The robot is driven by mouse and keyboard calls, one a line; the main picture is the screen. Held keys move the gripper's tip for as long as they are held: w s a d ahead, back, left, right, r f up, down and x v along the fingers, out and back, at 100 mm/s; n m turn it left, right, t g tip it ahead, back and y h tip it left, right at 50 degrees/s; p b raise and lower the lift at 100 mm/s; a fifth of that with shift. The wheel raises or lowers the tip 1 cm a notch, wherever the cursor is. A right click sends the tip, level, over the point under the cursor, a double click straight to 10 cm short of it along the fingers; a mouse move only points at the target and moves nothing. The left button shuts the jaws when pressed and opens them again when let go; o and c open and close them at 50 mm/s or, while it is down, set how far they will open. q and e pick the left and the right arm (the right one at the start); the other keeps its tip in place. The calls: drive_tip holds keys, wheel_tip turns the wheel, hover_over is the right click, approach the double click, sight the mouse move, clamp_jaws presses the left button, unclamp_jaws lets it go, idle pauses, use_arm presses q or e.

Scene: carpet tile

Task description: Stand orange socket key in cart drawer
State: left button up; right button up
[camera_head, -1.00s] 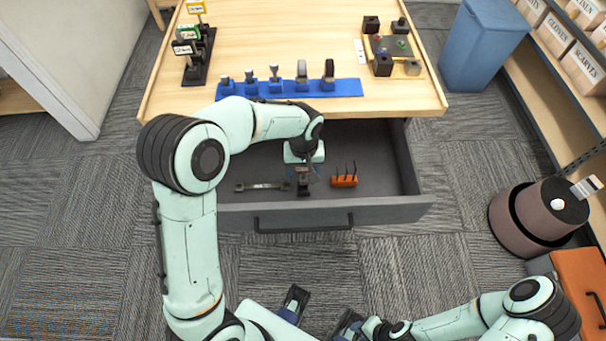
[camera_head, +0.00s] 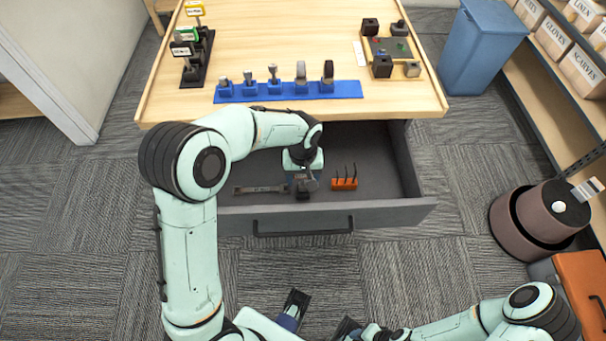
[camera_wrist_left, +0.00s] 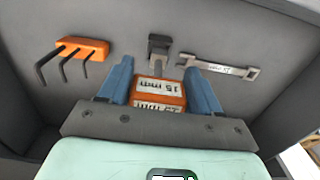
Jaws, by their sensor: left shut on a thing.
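My left gripper (camera_head: 308,174) is down inside the open cart drawer (camera_head: 395,190), just above its floor. In the left wrist view its blue fingers (camera_wrist_left: 160,90) are shut on the orange socket key (camera_wrist_left: 159,92), whose white labels face the camera; one reads 15 mm. A dark grey piece (camera_wrist_left: 159,46) shows just beyond the orange part; I cannot tell whether it belongs to the key or stands on the drawer floor. In the head view the gripper hides most of the key. My right arm shows at the lower right, its gripper not clearly made out.
An orange block with black hex keys (camera_head: 344,183) stands right of the gripper in the drawer. A grey wrench (camera_head: 260,189) lies left of it. The drawer's front wall (camera_head: 330,217) is close. A blue tool rack (camera_head: 345,89) is on the cart top above.

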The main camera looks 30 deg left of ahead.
sight(303, 183)
use_arm(q)
drive_tip(key=shift+f+b, duration=1.1)
drive_tip(key=shift+f, duration=0.65)
drive_tip(key=o, duration=1.5)
drive_tip(key=shift+c, duration=0.2)
wheel_tip(303, 183, up, 13)
drive_tip(key=p, duration=0.2)
drive_tip(key=shift+r, duration=0.2)
